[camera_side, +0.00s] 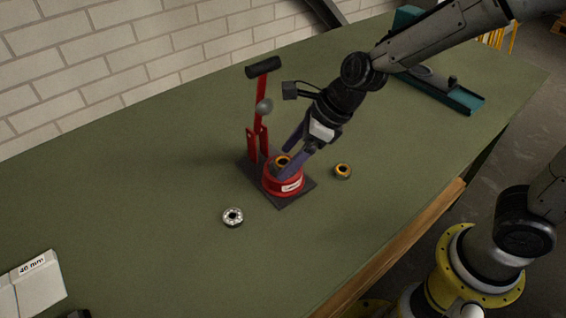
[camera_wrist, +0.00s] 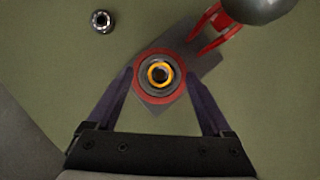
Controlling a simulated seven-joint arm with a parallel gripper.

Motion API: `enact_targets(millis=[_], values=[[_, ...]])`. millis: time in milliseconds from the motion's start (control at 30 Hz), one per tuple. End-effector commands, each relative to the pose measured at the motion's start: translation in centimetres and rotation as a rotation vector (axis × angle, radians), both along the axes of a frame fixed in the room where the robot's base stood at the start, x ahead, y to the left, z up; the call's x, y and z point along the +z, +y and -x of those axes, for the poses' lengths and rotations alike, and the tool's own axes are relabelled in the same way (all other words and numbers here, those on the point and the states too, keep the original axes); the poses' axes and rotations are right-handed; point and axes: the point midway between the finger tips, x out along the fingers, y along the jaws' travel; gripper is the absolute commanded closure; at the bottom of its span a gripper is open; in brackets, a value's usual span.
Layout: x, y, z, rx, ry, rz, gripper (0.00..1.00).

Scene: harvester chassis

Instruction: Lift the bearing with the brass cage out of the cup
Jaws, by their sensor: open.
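The bearing with the brass cage (camera_side: 282,161) sits in the red cup (camera_side: 284,183) of the press. In the wrist view the bearing (camera_wrist: 158,73) shows a bright orange-gold ring inside the cup's red rim (camera_wrist: 141,89). My gripper (camera_side: 286,159) is open, its two purple fingers reaching down at the cup. In the wrist view the gripper (camera_wrist: 165,80) has one finger on each side of the cup. I cannot tell whether the fingers touch the cup or bearing.
The red press lever with black handle (camera_side: 263,67) and grey ball (camera_side: 264,106) stands behind the cup. A silver bearing (camera_side: 233,216) and an orange-gold bearing (camera_side: 343,171) lie on the green bench (camera_side: 130,190). A white box (camera_side: 35,288) is front left.

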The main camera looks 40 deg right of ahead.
Motion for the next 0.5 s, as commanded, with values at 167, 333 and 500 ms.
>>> enact_targets(millis=[167,333,500], values=[[-0.19,0.08,-0.09,0.001,-0.001,0.000,0.16],[-0.17,0.07,-0.08,0.001,-0.001,0.000,0.32],[-0.15,0.07,-0.08,0.001,-0.001,0.000,0.62]])
